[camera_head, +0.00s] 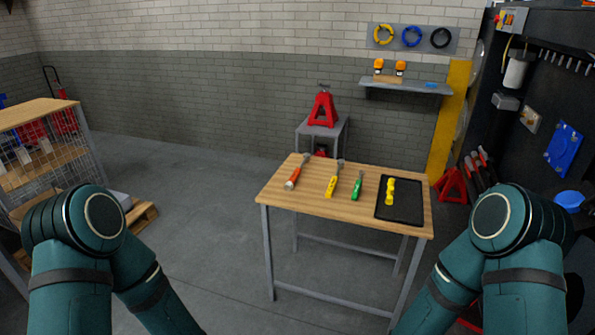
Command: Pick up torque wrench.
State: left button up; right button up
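Several hand tools lie on a wooden-topped table (325,203) ahead of me. From left to right they are a tool with an orange-red handle (292,183), a tool with a yellow handle (330,187), and a tool with a green handle (356,189). A yellow tool (390,191) lies on a black tray (408,213) at the table's right end. I cannot tell at this size which one is the torque wrench. Both my arms show at the lower left and lower right, apart from the table. Neither gripper is in view.
A red jack stand (321,108) sits on a small grey stand behind the table. Another red stand (452,185) is on the floor at right. A wire-sided shelf cart (88,130) stands at left. A wall shelf (405,88) hangs behind. Floor left of the table is clear.

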aim_at(293, 177)
jog(key=i+u, duration=0.1)
jog(key=u, duration=0.3)
jog(key=i+l+u, duration=0.1)
jog(key=u, duration=0.3)
jog(key=i+l+u, duration=0.15)
jog(key=l, duration=0.15)
jog(key=i+l+u, duration=0.35)
jog(key=l, duration=0.3)
jog(key=k, duration=0.05)
